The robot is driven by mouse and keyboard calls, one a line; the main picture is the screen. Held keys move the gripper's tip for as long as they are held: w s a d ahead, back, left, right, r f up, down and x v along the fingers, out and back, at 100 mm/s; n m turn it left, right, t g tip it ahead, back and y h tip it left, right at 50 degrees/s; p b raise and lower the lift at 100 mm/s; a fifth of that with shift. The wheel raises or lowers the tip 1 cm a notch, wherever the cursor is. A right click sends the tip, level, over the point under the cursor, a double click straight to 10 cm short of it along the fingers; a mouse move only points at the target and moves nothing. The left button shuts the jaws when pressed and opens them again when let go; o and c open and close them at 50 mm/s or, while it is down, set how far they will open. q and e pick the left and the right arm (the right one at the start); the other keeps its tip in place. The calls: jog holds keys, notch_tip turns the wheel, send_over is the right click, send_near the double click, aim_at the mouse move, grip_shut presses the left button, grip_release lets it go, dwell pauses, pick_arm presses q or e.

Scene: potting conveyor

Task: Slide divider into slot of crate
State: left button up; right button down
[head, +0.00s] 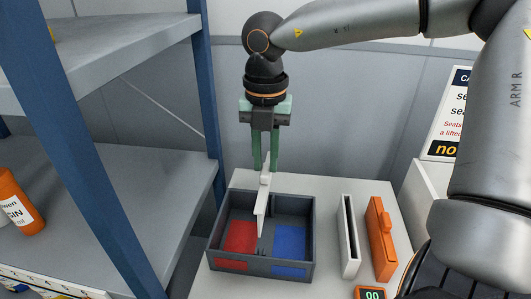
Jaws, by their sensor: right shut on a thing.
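My right gripper (265,168), with green fingers pointing down, is shut on the top of a thin white divider (262,208). The divider is upright and seen nearly edge-on. Its lower part overlaps the middle of a dark grey crate (226,262), between a red area (240,238) on the left and a blue area (290,242) on the right. A small slotted piece shows at the crate's middle near the divider's lower end. I cannot tell whether the divider's edge is inside the slot. My left gripper is not in view.
The crate stands on a light table (330,190). To its right are a narrow white holder (348,236), an orange case (380,240) and a small display (371,293). A blue-posted shelf (125,170) with an orange bottle (18,202) is on the left.

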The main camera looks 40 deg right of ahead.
aim_at(265, 168)
notch_tip(265, 168, down, 2)
jog(key=shift+f+b, duration=0.1)
jog(key=shift+b, duration=0.45)
jog(key=shift+f+b, duration=0.35)
jog(key=shift+f, duration=0.5)
jog(key=shift+w+d+f+b, duration=0.1)
jog(key=shift+f+b, duration=0.1)
jog(key=shift+b, duration=0.35)
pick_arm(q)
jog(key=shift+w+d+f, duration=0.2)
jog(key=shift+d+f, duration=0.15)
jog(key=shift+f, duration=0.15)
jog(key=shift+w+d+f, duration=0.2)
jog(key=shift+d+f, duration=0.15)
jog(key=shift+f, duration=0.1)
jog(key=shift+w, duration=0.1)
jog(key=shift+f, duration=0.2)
